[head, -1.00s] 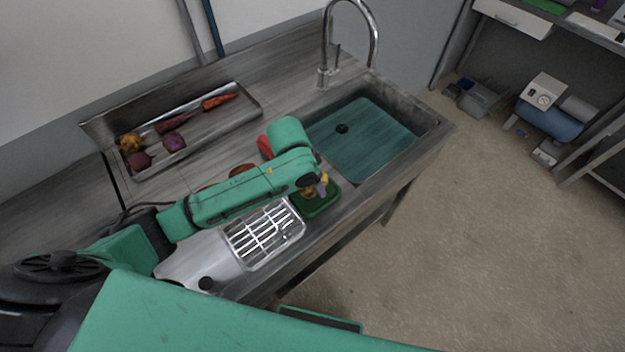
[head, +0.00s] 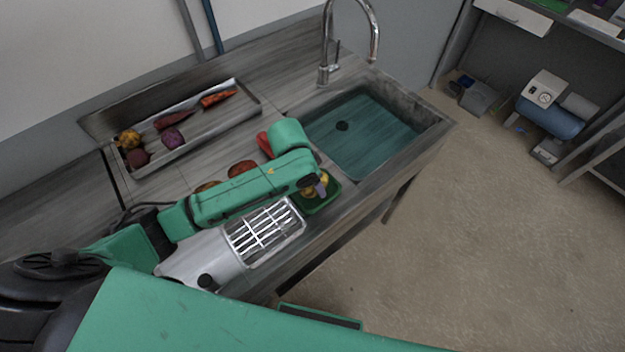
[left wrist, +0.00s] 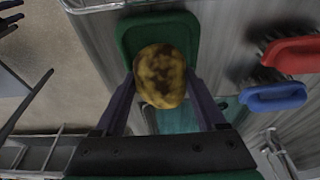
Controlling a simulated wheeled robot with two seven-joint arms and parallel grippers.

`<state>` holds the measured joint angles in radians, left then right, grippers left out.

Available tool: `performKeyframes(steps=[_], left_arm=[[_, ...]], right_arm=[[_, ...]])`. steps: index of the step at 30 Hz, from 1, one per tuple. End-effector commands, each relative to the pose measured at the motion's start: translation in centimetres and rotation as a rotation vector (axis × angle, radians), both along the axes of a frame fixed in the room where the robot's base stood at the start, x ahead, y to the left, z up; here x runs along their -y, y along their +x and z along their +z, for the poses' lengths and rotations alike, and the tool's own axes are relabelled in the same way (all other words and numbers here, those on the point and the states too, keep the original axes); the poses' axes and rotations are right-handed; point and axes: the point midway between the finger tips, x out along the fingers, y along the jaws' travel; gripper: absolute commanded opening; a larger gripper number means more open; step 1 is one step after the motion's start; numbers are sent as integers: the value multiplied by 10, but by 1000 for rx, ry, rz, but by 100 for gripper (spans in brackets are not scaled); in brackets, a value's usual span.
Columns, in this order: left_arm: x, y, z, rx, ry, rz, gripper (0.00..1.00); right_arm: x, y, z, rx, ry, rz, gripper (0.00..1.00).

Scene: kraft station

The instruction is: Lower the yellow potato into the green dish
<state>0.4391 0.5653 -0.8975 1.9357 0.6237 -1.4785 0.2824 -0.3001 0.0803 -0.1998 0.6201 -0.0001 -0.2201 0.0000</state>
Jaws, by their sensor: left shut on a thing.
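The yellow potato (left wrist: 160,76), mottled with brown, is between the two fingers of my left gripper (left wrist: 165,88) in the left wrist view. The gripper is shut on it. Behind the potato in that view is the green dish (left wrist: 130,38). In the head view the dish (head: 333,197) sits on the counter between the sink and the metal rack, with my left gripper (head: 320,188) over it. The potato is mostly hidden there by the gripper. I cannot tell whether it touches the dish floor. My right gripper is not in view.
The sink (head: 360,140) lies behind the dish. A metal rack (head: 262,233) is to its left. A tray (head: 190,135) of vegetables stands at the back left. Red (left wrist: 292,54) and blue (left wrist: 274,97) brushes lie near the dish.

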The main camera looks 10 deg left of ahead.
Motion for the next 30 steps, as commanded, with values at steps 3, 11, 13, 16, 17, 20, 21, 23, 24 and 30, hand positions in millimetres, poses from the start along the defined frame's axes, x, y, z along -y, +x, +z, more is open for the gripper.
performKeyframes(steps=[3, 11, 13, 16, 17, 20, 21, 23, 24, 30], left_arm=[[0, 0, -2, 1, -1, 0, 11], [0, 0, -6, 1, -1, 0, 11], [0, 0, -7, 1, -1, 0, 11], [0, 0, -9, 1, -1, 0, 11], [0, 0, -9, 1, -1, 0, 11], [0, 0, -10, 1, -1, 0, 11], [0, 0, -11, 1, -1, 0, 11], [0, 0, -12, 1, -1, 0, 11], [0, 0, -12, 1, -1, 0, 11], [0, 0, -15, 1, -1, 0, 11]], right_arm=[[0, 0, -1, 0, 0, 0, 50], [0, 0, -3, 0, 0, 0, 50], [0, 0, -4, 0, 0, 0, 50], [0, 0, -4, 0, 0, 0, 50], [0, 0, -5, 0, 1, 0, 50], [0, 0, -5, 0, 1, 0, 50], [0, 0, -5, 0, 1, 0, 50], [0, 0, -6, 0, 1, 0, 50], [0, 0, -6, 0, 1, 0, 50], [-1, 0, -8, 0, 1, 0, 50]])
